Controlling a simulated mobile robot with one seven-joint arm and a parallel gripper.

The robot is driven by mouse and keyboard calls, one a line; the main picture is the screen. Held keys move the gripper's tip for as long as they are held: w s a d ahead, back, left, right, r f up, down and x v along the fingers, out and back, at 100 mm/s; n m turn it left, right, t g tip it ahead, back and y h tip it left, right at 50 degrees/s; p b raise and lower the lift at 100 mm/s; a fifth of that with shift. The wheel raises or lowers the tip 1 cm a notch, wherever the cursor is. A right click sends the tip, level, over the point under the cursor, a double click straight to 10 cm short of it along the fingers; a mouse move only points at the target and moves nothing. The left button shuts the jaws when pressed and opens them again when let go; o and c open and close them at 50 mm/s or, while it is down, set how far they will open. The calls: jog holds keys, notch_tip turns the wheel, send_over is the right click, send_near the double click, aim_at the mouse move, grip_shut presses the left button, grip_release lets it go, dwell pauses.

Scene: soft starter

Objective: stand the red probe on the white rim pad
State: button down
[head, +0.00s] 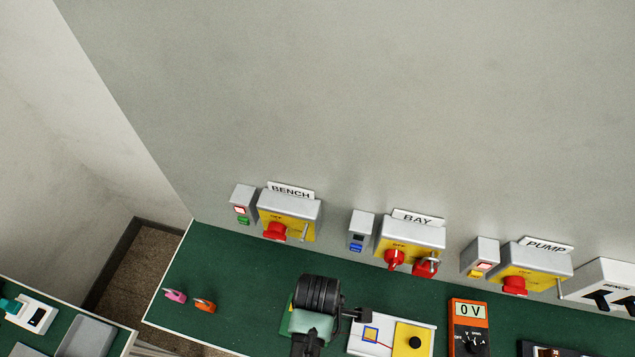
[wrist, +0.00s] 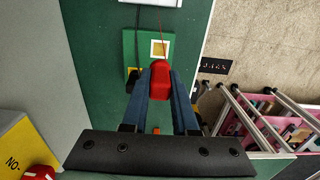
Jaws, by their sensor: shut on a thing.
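My gripper (wrist: 160,88) is shut on the red probe (wrist: 160,74) in the wrist view, with a blue finger on each side of it. A thin red lead runs up from the probe. The probe's tip is hidden from this angle. Just above the probe in the picture, a green block (wrist: 140,36) carries a pad with a white rim (wrist: 152,48) and a yellowish middle. I cannot tell whether the probe touches the block. In the head view my arm covers most of the green block (head: 286,320) and hides the probe.
An orange meter (head: 468,325) reads 0 V. Pink (head: 175,296) and orange (head: 204,305) clips lie left. Switch boxes line the wall behind.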

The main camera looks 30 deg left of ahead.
jog(key=shift+f+b, duration=3.45)
jog(key=shift+f, duration=1.35)
jog(key=c, duration=0.6)
grip_release()
notch_tip(320, 180, up, 13)
jog(key=shift+b, duration=0.65)
